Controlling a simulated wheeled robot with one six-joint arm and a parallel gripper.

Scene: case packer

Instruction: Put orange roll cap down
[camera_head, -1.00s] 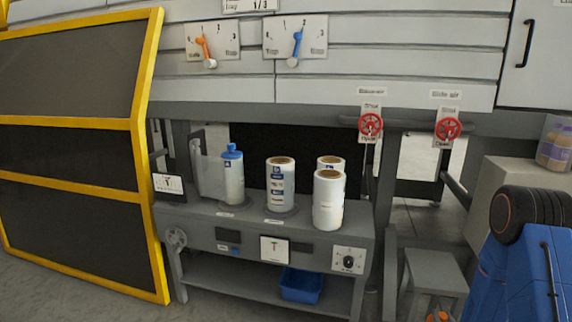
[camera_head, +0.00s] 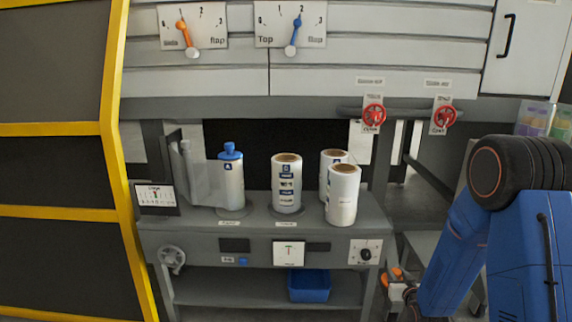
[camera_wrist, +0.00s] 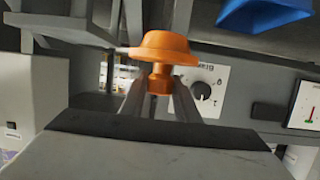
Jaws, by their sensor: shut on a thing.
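The orange roll cap (camera_wrist: 160,48) is a wide disc with a domed top and a narrower stem. It shows at the top middle of the wrist view and small at the lower right of the head view (camera_head: 397,274). My gripper (camera_wrist: 158,82) is shut on the cap's stem, with a finger on each side. In the head view my gripper (camera_head: 402,291) is at the right end of the bench, low beside its front. The cap appears held in the air, apart from the bench.
The grey bench (camera_head: 255,225) holds a roll with a blue cap (camera_head: 231,180), a labelled roll (camera_head: 286,185) and two white rolls at right (camera_head: 343,196). A blue bin (camera_head: 309,286) sits on the lower shelf. A yellow-framed guard (camera_head: 112,110) stands at left.

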